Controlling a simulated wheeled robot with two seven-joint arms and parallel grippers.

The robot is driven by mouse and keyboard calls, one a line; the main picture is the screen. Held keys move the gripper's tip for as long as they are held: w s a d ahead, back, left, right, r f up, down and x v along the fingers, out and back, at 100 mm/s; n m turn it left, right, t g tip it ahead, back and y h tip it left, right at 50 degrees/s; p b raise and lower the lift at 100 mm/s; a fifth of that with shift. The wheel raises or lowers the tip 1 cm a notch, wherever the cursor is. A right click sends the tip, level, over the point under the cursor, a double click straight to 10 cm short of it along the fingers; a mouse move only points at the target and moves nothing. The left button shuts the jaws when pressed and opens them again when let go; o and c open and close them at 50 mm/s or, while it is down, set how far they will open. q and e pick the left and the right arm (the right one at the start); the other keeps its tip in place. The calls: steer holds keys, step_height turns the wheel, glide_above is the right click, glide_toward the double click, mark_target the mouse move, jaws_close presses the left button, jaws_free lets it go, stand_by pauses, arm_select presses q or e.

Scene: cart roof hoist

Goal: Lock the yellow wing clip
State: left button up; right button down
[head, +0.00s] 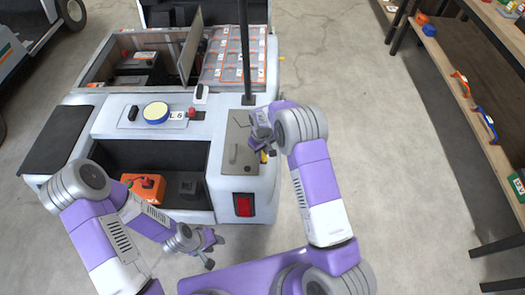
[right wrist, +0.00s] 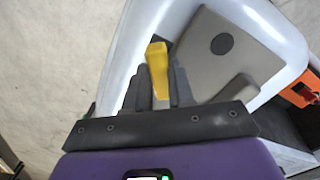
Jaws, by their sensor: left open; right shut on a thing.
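The yellow wing clip (right wrist: 158,68) stands between the dark fingers of my right gripper (right wrist: 157,84) in the right wrist view, and the gripper is shut on it. In the head view only a small bit of the clip (head: 263,157) shows below my right gripper (head: 258,143), at the right edge of the cart's grey plate (head: 237,158). The clip's base is hidden by the fingers, so I cannot tell whether it is locked. My left gripper (head: 209,246) is open and empty, low in front of the cart.
A dark upright post (head: 245,50) rises from the cart (head: 215,185) behind the plate. An orange box (head: 145,187) sits in the cart's open front bay. A wooden shelf (head: 465,95) stands at the right. The floor between cart and shelf is clear.

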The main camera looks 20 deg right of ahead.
steer(key=n, duration=0.5)
steer(key=shift+s+a+n, duration=0.2)
steer(key=shift+a+n, duration=0.05)
steer(key=shift+n, duration=0.05)
steer(key=n, duration=0.4)
steer(key=shift+s+a+n, duration=0.1)
steer(key=shift+s+n, duration=0.1)
steer(key=shift+n, duration=0.2)
steer(key=c, duration=1)
jaws_free()
steer(key=shift+o, duration=0.2)
step_height(320, 180, up, 8)
steer(key=p, duration=0.2)
steer(key=shift+f+p, duration=0.2)
steer(key=shift+p, duration=0.1)
